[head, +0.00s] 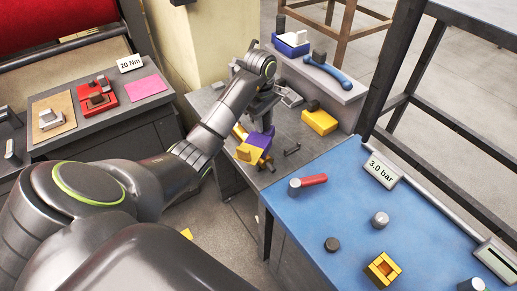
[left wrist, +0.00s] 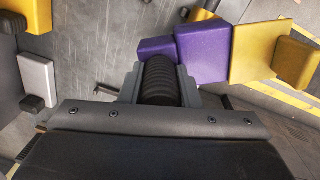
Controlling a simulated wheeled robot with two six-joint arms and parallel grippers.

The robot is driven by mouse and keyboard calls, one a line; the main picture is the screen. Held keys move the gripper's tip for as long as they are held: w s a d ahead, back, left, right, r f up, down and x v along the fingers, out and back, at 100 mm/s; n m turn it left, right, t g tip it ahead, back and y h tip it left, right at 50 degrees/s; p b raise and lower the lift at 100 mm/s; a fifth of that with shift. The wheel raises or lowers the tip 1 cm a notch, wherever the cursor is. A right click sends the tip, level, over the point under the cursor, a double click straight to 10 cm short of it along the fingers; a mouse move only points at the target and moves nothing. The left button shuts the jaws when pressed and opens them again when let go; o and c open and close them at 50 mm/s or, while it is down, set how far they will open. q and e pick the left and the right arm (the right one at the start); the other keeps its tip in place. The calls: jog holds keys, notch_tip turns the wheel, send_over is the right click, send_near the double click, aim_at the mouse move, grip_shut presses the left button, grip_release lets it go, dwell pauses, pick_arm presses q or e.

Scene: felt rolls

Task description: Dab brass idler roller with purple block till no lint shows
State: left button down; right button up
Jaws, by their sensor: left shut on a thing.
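My left gripper (head: 262,116) is over the grey bench and shut on the purple block (head: 262,138). The block also shows in the left wrist view (left wrist: 204,53), beside the dark ribbed finger pad of the gripper (left wrist: 160,82). A yellow blocky piece (head: 249,153) lies against or just beyond the purple block; in the left wrist view it (left wrist: 259,50) borders the purple. A brass-coloured part (head: 240,131), perhaps the idler roller, shows beside the gripper, partly hidden by it. I cannot tell whether the block touches it, nor see any lint. My right gripper is not in view.
A yellow block with a dark knob (head: 320,121) and a dark hook-shaped tool (head: 292,150) lie on the grey bench. A blue tool (head: 328,71) lies on the raised shelf. The blue table (head: 345,215) holds a red-handled tool (head: 308,182) and several small parts.

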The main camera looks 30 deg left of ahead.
pick_arm(q)
notch_tip(320, 180, up, 3)
jog(key=shift+f+p, duration=0.2)
jog(key=shift+p, duration=0.5)
jog(key=r+p, duration=0.3)
jog(key=r, duration=0.1)
jog(key=shift+s+a+p, duration=0.1)
jog(key=shift+s+p, duration=0.15)
jog(key=shift+p, duration=0.15)
jog(key=shift+f, duration=0.15)
notch_tip(320, 180, down, 5)
jog(key=b, duration=0.5)
